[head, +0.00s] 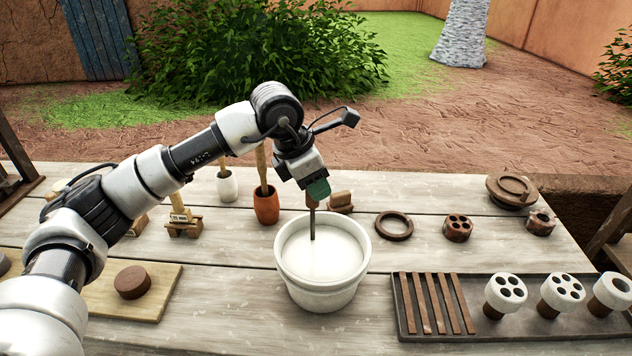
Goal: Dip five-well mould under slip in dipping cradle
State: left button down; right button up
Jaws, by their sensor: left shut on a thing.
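My left gripper (317,190) is above a white pot (322,297) and shut on the top of a thin dark upright rod (312,226), which seems to be the handle of the dipping cradle. The rod's lower end goes into the white slip (335,254) and is hidden there. No cradle basket or mould shows above the slip. A brown mould with several wells (458,228) stands on the table right of the pot; I cannot tell its well count for sure. My right gripper is not in view.
A dark tray (445,345) at the front right holds wooden slats (436,303) and white moulds (505,292) on brown feet. A brown ring (394,226), another brown piece (541,222) and a round lid (511,190) lie behind. Brushes stand in small pots (266,206) behind my arm.

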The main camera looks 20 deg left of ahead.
pick_arm(q)
jog(key=shift+r, duration=0.2)
jog(key=shift+r+p, duration=2.7)
jog(key=shift+r, duration=1.85)
notch_tip(320, 180, up, 3)
jog(key=shift+r+p, duration=0.1)
jog(key=shift+p, duration=0.7)
